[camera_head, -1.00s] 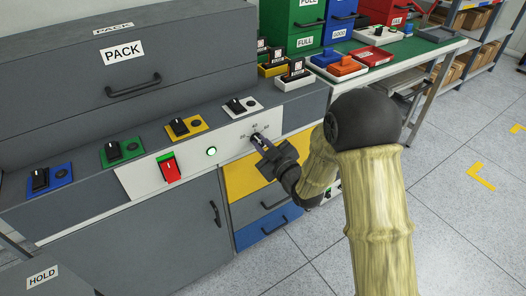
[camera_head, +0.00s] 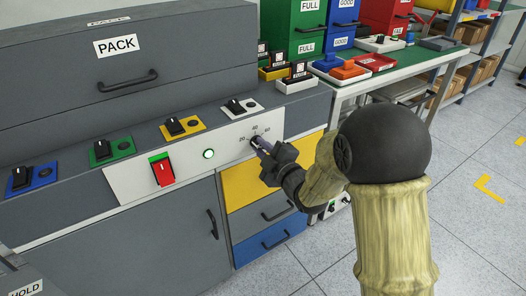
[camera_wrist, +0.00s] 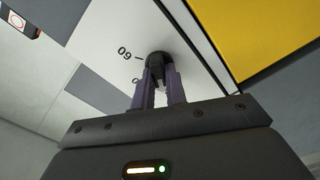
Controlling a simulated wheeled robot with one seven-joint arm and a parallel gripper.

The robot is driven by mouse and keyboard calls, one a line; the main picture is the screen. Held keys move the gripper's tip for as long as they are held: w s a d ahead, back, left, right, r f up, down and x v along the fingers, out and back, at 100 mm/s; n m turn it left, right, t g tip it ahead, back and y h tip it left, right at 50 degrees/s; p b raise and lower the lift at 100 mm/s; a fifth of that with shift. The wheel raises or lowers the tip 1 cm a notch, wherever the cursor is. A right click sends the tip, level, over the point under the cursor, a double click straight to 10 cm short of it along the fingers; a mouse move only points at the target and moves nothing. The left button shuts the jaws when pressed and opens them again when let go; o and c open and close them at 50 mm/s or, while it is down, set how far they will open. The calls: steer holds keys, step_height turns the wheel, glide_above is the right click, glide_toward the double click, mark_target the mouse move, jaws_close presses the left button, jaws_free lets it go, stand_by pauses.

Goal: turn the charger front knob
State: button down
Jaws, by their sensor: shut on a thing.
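The charger front knob (camera_wrist: 158,56) is a dark round knob on the white front panel (camera_head: 125,183), beside printed numbers. In the head view the numbers 20, 40 and 60 show around it, and my gripper largely covers it. My gripper (camera_head: 259,146) reaches the panel from the right. In the wrist view its two purple-grey fingers (camera_wrist: 159,78) are shut on the knob, one on each side. The knob's pointer is hidden, so its setting cannot be told.
A red rocker switch (camera_head: 162,170) and a lit green lamp (camera_head: 208,154) sit left on the same panel. A yellow drawer front (camera_head: 252,184) lies below the knob. Several switches on coloured plates line the sloped top. A green-topped table (camera_head: 437,55) with bins stands behind at right.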

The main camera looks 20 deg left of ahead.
steer(key=shift+s+a+f, duration=0.1)
steer(key=shift+s, duration=0.05)
steer(key=c, duration=1.4)
jaws_free()
steer(key=shift+c, duration=0.2)
steer(key=b+v, duration=0.2)
steer(key=v, duration=1)
steer(key=shift+d+f+b, duration=0.1)
steer(key=shift+d+b, duration=0.2)
steer(key=shift+b, duration=0.5)
